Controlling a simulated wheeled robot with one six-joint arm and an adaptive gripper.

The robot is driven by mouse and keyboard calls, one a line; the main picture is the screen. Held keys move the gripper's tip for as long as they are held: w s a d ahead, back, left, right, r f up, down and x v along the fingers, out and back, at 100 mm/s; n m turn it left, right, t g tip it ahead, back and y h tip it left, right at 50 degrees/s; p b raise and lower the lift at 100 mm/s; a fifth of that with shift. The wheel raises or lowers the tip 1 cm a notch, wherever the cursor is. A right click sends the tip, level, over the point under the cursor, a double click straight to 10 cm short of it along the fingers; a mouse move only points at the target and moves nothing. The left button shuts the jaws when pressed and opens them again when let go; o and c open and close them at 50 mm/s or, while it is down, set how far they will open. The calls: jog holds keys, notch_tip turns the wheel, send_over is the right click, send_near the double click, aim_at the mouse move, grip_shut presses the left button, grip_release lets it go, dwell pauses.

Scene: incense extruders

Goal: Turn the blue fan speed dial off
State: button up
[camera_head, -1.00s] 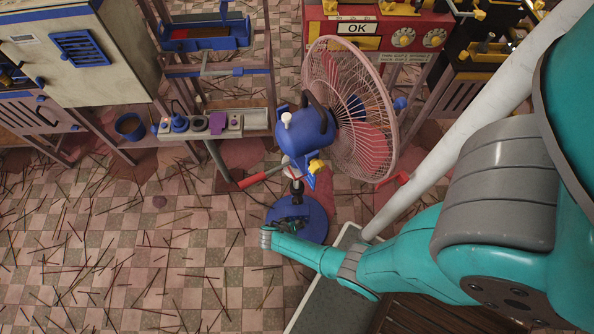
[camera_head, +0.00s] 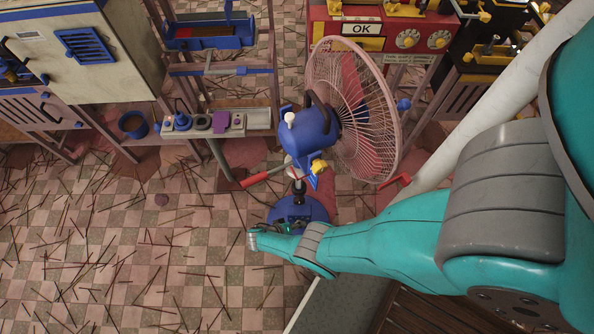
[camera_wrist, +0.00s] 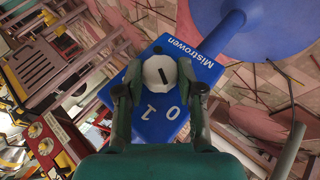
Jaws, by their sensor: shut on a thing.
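The fan speed dial (camera_wrist: 158,74) is a round white knob with a black mark, on a blue control panel (camera_wrist: 205,70) lettered "Mistrowen". The digits 0 and 1 are printed on the panel on the near side of the knob. My gripper (camera_wrist: 160,82) has one finger on each side of the knob and is shut on it. In the head view, the blue fan base (camera_head: 312,208) stands on the floor below the fan cage (camera_head: 352,110). My gripper is at the near side of this base, small and partly hidden by my wrist, and the dial cannot be made out there.
A red machine (camera_head: 385,30) with an "OK" sign stands behind the fan. A metal rack (camera_head: 215,70) and a shelf with a blue cup (camera_head: 133,125) are at the back left. Thin sticks litter the tiled floor (camera_head: 150,250) at left.

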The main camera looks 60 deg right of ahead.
dwell(0.7)
jog(key=o, duration=1.1)
jog(key=shift+o, duration=0.2)
jog(key=shift+a, duration=0.1)
jog(key=v, duration=1.2)
jog(key=shift+f, duration=0.15)
